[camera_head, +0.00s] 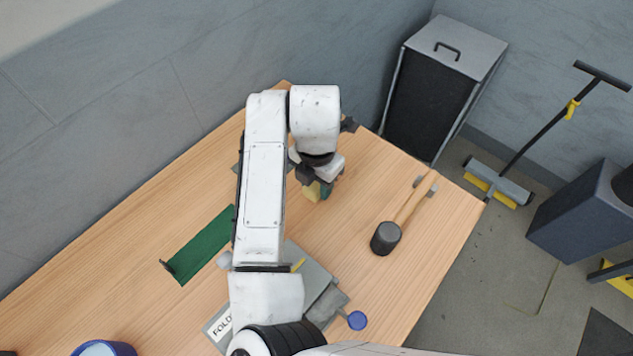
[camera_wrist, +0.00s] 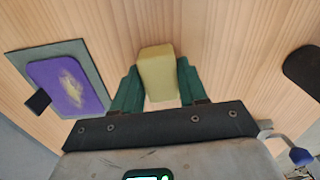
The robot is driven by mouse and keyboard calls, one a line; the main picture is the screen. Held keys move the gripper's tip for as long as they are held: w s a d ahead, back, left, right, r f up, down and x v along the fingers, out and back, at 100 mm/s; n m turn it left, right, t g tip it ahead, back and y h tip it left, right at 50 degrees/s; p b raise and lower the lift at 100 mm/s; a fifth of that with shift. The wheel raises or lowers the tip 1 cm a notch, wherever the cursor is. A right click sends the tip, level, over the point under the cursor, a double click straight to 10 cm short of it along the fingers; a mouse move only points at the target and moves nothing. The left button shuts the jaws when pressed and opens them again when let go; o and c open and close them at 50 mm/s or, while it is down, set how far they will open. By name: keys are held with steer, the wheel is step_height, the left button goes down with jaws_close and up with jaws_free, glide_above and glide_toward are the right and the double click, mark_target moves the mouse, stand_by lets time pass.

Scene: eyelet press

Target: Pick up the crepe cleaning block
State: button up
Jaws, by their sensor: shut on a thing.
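The crepe cleaning block (camera_wrist: 157,72) is a pale yellow block in the wrist view, between the two green fingers of my gripper (camera_wrist: 157,88). The fingers are shut on its sides, and its far end sticks out past them. My gripper (camera_head: 319,191) is partly hidden there by my arm. I cannot tell whether the block touches the table.
A mallet (camera_head: 386,238) lies right of my gripper on the table (camera_head: 420,280). A green mat (camera_head: 203,245) lies left of my arm. A purple pad (camera_wrist: 68,86) on a grey plate (camera_wrist: 92,56) shows in the wrist view. A dark bin (camera_head: 432,95) stands beyond the table.

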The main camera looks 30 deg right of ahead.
steer(key=shift+r, duration=0.6)
steer(key=s+r+p, duration=0.1)
steer(key=s+r, duration=1)
steer(key=s, duration=0.3)
steer(key=shift+r+p, duration=0.25)
steer(key=shift+p, duration=0.1)
steer(key=shift+d, duration=0.1)
steer(key=o, duration=0.5)
steer(key=shift+w, duration=0.1)
steer(key=c, duration=0.4)
